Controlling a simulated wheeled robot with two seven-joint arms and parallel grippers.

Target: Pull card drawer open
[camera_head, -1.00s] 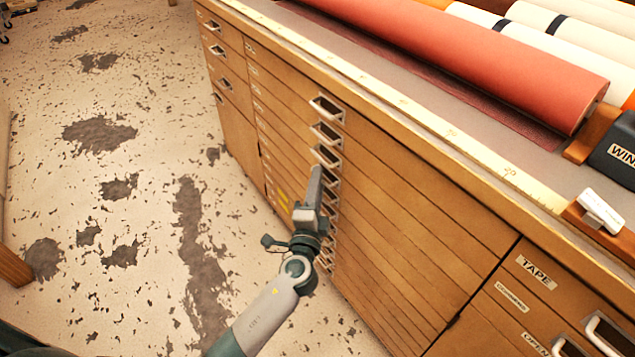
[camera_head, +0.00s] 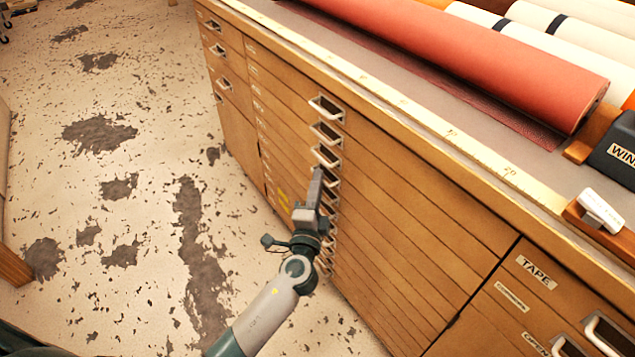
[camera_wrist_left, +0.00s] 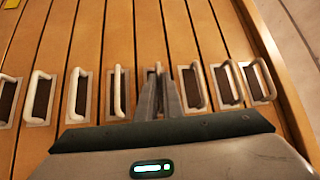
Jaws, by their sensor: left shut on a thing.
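A wooden cabinet (camera_head: 400,215) holds a tall stack of shallow drawers, each with a pale metal handle. I cannot read which label marks the card drawer. My left gripper (camera_head: 318,175) is at the stack's handle column, just below the third handle (camera_head: 325,156). In the left wrist view my left gripper (camera_wrist_left: 160,88) is shut on the fourth handle (camera_wrist_left: 155,68) from the cabinet top, mostly hidden between the fingers. The drawer fronts look flush, with no clear gap. My right gripper is not in view.
Neighbouring handles (camera_wrist_left: 117,92) sit close on both sides of the fingers. The cabinet top carries a large red roll (camera_head: 480,55) and white rolls (camera_head: 570,38). The patchy floor (camera_head: 150,270) left of the cabinet is open.

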